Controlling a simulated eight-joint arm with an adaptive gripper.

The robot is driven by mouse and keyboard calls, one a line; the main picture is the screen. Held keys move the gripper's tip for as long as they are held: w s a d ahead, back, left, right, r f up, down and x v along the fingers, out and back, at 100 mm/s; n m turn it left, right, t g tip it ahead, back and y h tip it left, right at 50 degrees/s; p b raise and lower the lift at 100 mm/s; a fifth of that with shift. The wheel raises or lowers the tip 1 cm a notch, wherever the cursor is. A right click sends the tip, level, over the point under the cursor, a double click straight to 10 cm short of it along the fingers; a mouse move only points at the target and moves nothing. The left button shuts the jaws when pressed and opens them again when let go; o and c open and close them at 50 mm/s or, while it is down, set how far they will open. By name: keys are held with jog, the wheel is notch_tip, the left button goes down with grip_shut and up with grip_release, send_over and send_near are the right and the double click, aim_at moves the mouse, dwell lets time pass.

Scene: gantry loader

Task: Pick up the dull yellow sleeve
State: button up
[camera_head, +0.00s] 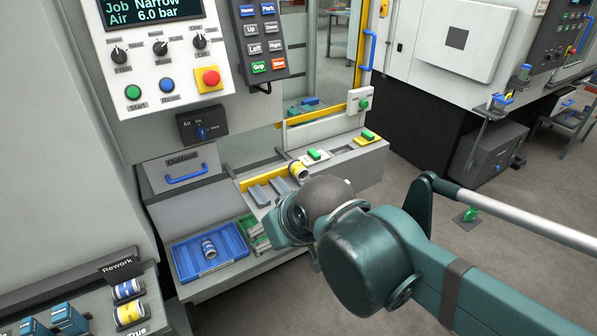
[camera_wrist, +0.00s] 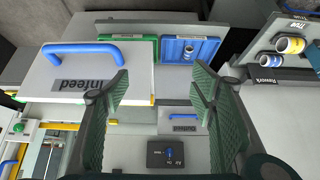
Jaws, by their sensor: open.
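A yellow-banded sleeve (camera_head: 130,314) lies on the rework shelf at lower left in the head view, next to a blue-banded one (camera_head: 126,290). In the wrist view the yellow sleeve (camera_wrist: 289,45) is at upper right, above the blue one (camera_wrist: 290,72). I cannot tell for sure which yellow is the dull one. My gripper (camera_wrist: 157,95) is open and empty, apart from all sleeves.
A blue tray (camera_head: 233,233) holds one blue-banded sleeve (camera_head: 208,249). A green tray (camera_wrist: 137,38) is beside it. The Outfeed drawer (camera_head: 182,165) and the Infeed panel with its blue handle (camera_wrist: 95,48) are close by. A Rework sign (camera_head: 121,267) stands by the shelf.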

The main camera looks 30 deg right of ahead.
jog(key=shift+r, duration=0.15)
jog(key=w+d+r+n+g+h+p, duration=0.1)
jog(key=w+d+r+n+p, duration=0.15)
jog(key=r+p, duration=0.9)
jog(key=w+d+r+n+p, duration=0.1)
jog(key=w+r+p, duration=0.2)
jog(key=r+p, duration=0.85)
jog(key=n+g+h, duration=0.4)
jog(key=n+g, duration=0.2)
jog(key=n, duration=0.9)
send_over(293, 169)
jog(key=a, duration=0.1)
notch_tip(293, 169, down, 21)
jog(key=shift+p, duration=0.4)
jog(key=shift+m+y, duration=0.25)
jog(key=shift+y, duration=0.05)
jog(key=shift+x, duration=1.2)
